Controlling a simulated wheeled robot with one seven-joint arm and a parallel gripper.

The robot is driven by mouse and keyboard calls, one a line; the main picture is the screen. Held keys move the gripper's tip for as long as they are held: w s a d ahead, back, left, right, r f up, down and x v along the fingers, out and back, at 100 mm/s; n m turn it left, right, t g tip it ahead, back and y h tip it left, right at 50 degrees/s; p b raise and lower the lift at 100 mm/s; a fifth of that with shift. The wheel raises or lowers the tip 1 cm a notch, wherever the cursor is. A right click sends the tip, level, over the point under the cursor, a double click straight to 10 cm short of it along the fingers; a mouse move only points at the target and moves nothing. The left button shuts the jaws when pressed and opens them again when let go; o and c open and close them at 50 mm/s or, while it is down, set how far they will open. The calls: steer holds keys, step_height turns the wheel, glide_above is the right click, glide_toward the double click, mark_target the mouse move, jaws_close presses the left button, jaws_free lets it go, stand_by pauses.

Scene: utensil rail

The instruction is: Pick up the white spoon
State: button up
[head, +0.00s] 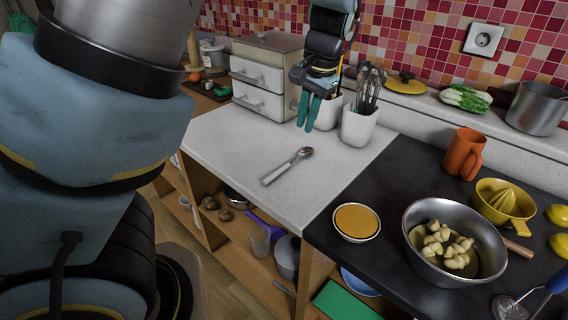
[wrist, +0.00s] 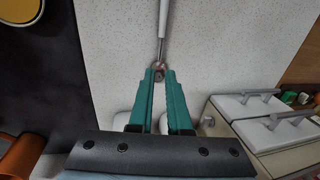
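The white spoon (head: 278,173) lies on the light speckled counter (head: 236,150), its white handle toward the front left and its metal bowl toward the back right. My gripper (head: 308,120) hangs above the counter, behind the spoon and apart from it. Its teal fingers point down with a gap between them and nothing held. In the wrist view, the spoon (wrist: 163,30) lies beyond the fingertips (wrist: 160,73). Its bowl shows near the gap between the tips, partly hidden; its handle runs out of the top of the picture.
A utensil pot (head: 358,126) with whisks and another white pot (head: 328,113) stand close behind my gripper. A drawer box (head: 265,75) is to the left. The dark counter at right holds a steel bowl (head: 415,220) and an orange mug (head: 463,153). The counter around the spoon is clear.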

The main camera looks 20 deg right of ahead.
glide_above(297, 157)
steer(key=s, duration=0.2)
steer(key=f, duration=0.4)
steer(key=shift+w+d+f, duration=0.15)
steer(key=shift+w+f, duration=0.05)
steer(key=shift+f, duration=0.15)
steer(key=shift+w+f+p, duration=0.2)
steer(key=shift+f+p, duration=0.05)
steer(key=shift+f, duration=0.7)
steer(key=shift+w+f+p, duration=0.15)
steer(key=shift+f+p, duration=0.15)
steer(key=shift+f, duration=0.6)
steer(key=shift+w+f+p, duration=0.2)
steer(key=shift+f+p, duration=0.05)
steer(key=shift+f, duration=0.7)
steer(key=shift+c, duration=0.3)
jaws_close()
